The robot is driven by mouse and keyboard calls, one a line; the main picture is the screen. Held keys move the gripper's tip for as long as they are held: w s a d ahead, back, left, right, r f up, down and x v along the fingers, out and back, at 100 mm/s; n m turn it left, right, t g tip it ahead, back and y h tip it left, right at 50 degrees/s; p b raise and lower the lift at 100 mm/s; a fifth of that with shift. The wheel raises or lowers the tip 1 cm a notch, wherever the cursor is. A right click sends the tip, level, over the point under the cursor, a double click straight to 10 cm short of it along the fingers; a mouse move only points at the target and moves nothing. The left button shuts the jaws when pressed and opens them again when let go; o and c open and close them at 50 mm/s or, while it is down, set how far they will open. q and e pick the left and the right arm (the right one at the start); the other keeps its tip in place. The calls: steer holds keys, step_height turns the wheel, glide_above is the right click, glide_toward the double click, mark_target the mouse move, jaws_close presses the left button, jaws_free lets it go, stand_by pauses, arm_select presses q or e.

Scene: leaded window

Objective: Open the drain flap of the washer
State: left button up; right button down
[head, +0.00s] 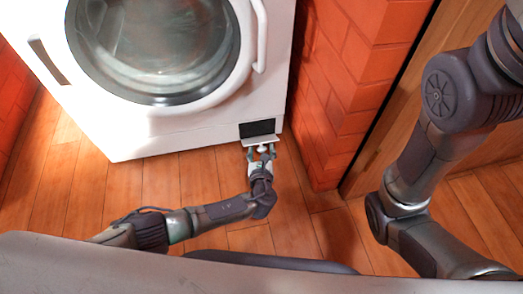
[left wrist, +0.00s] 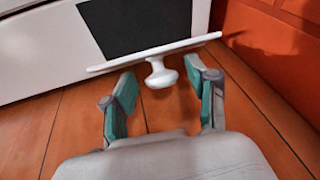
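The washer (head: 190,125) is white and stands at the top of the head view. Its drain flap (head: 259,140) is at the lower right of the front, tilted outward below a dark rectangular opening (head: 257,128). In the left wrist view, the flap (left wrist: 110,66) shows as a thin white panel seen nearly edge-on, with a white knob (left wrist: 160,73) on its outer face. My left gripper (head: 261,154) is open, its teal-padded fingers spread on either side of the knob with gaps on both sides. My right gripper is out of view.
The washer's round door (head: 155,45) is shut, with a white handle (head: 261,35) at its right. A red brick wall (head: 340,90) stands close on the right of the washer. The wooden floor (head: 150,185) before the washer is clear.

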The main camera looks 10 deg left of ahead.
mark_target(261, 149)
arm_select(q)
step_height(261, 149, up, 10)
stand_by(0.7)
steer(key=shift+c, duration=0.3)
